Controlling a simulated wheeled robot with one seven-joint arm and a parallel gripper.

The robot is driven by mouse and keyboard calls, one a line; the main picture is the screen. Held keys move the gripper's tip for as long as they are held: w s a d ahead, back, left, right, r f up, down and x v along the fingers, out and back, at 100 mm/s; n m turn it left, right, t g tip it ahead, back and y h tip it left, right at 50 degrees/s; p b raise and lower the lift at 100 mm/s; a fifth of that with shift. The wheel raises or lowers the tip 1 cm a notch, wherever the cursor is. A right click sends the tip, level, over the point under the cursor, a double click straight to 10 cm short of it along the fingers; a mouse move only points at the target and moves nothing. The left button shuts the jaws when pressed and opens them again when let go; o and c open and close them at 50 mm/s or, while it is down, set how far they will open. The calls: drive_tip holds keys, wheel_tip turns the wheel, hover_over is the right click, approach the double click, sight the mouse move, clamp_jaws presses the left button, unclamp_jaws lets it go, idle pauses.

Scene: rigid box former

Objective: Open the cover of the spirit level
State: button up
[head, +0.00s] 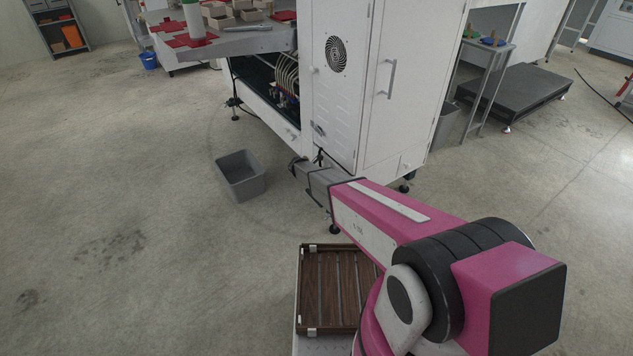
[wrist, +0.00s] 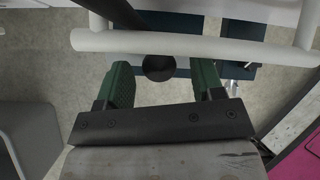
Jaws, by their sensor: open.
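I cannot clearly make out the spirit level or its cover in either view. In the wrist view a dark round part (wrist: 158,68) shows between and beyond the green-padded fingers of my gripper (wrist: 163,78); I cannot tell whether it is the cover. A pale bar (wrist: 200,45) crosses just above the fingertips and partly hides what lies behind. My gripper is open, with nothing held between its pads. In the head view the end of my arm is low beside the front corner of the white machine (head: 335,100), and the fingers are too small to make out.
A grey bin (head: 241,176) stands on the floor left of my arm. The machine has a vent fan (head: 336,54) and a tall door handle (head: 391,79). A brown slatted tray (head: 322,285) is close in front. The floor at left is clear.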

drive_tip(key=v, duration=1)
drive_tip(key=shift+r, duration=0.2)
